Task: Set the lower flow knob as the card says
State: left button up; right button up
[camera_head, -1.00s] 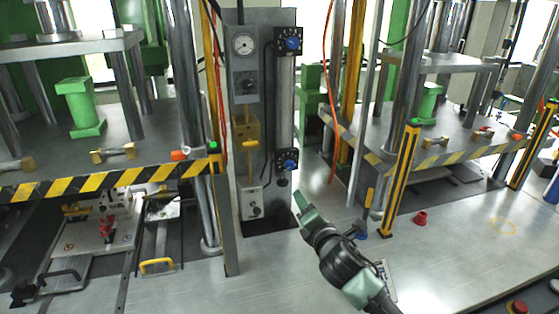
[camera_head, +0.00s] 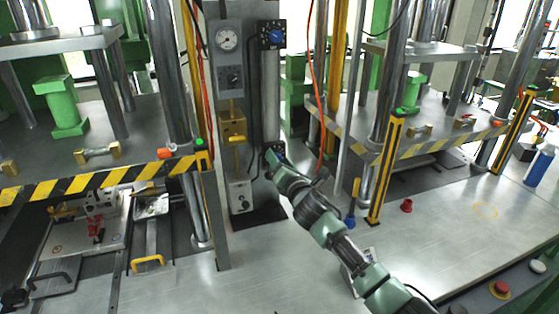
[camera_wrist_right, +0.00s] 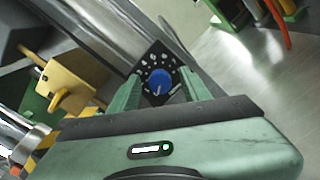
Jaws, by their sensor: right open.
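The lower flow knob (camera_wrist_right: 160,82) is blue and sits on a black dial plate (camera_wrist_right: 152,59) with white marks, in the right wrist view. A pale pointer line shows at its lower right. My right gripper (camera_wrist_right: 160,84) is open, with one green finger on each side of the knob in that view; I cannot tell whether they touch it. In the head view my right gripper (camera_head: 274,160) is at the lower end of the flow column (camera_head: 270,95) and largely hides the lower knob. A white printed sheet (camera_head: 350,281), possibly the card, lies partly behind my arm, unreadable. My left gripper is not in view.
The upper blue knob (camera_head: 275,37) is at the column's top. A gauge (camera_head: 227,38) and a yellow valve block (camera_head: 233,127) are left of the column. The front bench is mostly clear.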

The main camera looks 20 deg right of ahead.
jog(key=shift+w, duration=0.1)
jog(key=c, duration=0.8)
grip_shut()
pick_arm(q)
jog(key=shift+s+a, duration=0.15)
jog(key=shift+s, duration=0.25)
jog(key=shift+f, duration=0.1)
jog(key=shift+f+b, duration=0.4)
jog(key=shift+b, duration=0.05)
pick_arm(e)
jog(key=shift+f+m, duration=0.2)
jog(key=shift+m, duration=5.65)
jog(key=shift+f+m, duration=0.2)
jog(key=shift+m, duration=5.95)
